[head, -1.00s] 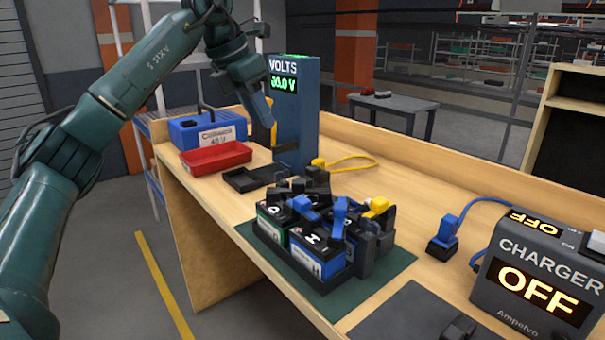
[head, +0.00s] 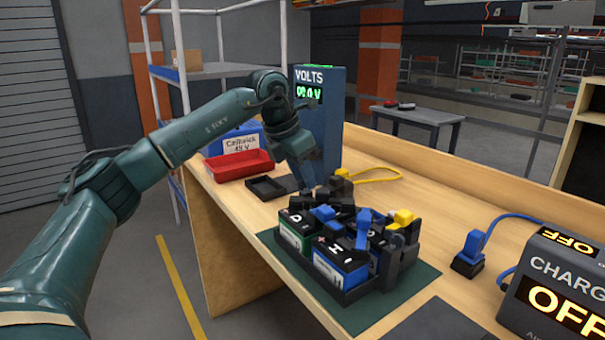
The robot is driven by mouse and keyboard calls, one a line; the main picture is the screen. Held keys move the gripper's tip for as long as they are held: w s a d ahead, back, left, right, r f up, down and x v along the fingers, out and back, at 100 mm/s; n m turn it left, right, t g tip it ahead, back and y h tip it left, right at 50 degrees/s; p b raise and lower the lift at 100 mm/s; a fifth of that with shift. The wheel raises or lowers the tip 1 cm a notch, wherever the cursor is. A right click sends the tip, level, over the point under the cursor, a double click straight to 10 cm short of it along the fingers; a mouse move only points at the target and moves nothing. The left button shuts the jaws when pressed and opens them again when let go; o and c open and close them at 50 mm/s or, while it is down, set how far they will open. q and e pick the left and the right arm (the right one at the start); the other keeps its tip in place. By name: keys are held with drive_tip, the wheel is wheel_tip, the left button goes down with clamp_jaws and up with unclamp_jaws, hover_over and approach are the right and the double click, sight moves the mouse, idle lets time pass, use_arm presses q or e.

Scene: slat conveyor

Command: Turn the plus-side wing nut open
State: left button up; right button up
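A black tray of several battery blocks (head: 340,268) with green and blue cases sits on a dark green mat (head: 415,280). Blue and yellow wing-shaped pieces stand on top: blue ones (head: 364,225) towards the middle and a yellow one (head: 403,218) at the right. I cannot tell which one is the plus-side wing nut. My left gripper (head: 308,188) points down just behind the far side of the batteries, near the black parts there. Its fingertips are small and partly hidden, so its opening cannot be told. My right gripper is not in view.
A volts meter tower (head: 319,125), a red bin (head: 239,166) and a small black tray (head: 265,187) stand behind the batteries. A charger box (head: 555,290) reading OFF and a blue cabled plug (head: 470,252) are at the right.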

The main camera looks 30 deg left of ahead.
use_arm(q)
drive_tip(key=shift+c, duration=0.2)
clamp_jaws()
